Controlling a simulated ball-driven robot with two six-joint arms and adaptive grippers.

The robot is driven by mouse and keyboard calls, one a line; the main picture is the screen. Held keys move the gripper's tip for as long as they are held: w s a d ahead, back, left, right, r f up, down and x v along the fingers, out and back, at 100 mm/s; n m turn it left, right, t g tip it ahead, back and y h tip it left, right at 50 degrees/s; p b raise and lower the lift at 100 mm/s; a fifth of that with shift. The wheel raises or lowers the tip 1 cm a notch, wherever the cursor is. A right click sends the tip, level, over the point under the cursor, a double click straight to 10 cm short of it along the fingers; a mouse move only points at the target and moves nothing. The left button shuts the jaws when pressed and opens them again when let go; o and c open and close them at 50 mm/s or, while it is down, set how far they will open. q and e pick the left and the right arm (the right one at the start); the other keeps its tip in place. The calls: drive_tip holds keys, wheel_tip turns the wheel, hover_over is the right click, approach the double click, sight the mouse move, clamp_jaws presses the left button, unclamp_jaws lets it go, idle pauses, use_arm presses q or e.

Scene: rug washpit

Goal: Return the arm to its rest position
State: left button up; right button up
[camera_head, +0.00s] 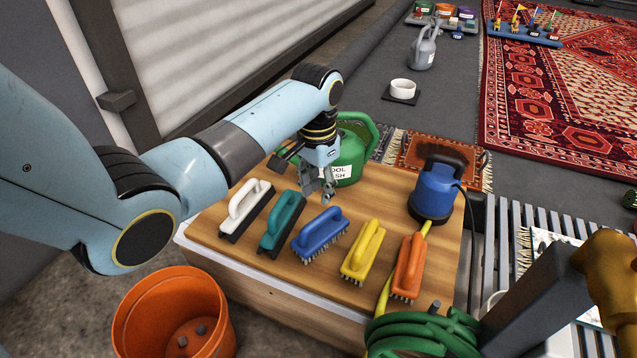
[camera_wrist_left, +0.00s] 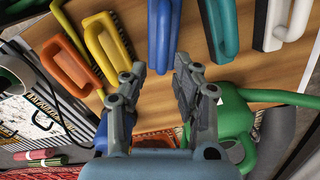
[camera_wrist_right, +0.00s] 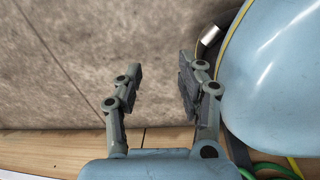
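My left arm reaches in from the left in the head view, with its left gripper (camera_head: 318,188) above the back part of the wooden table top (camera_head: 215,240). It is just in front of the green watering can (camera_head: 352,150). In the left wrist view the left gripper (camera_wrist_left: 160,85) has its fingers apart with nothing between them. The blue brush (camera_wrist_left: 162,30) lies beyond the fingertips. In the right wrist view the right gripper (camera_wrist_right: 155,75) also has its fingers apart and is empty, over the stone floor. The right gripper does not show clearly in the head view.
White (camera_head: 246,208), teal (camera_head: 282,222), blue (camera_head: 320,232), yellow (camera_head: 362,250) and orange (camera_head: 409,265) brushes lie in a row. A blue pump (camera_head: 432,190) stands at the table's right. An orange bucket (camera_head: 175,315) stands at front left; a green hose (camera_head: 425,333) lies coiled at front right.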

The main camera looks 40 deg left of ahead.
idle(0.5)
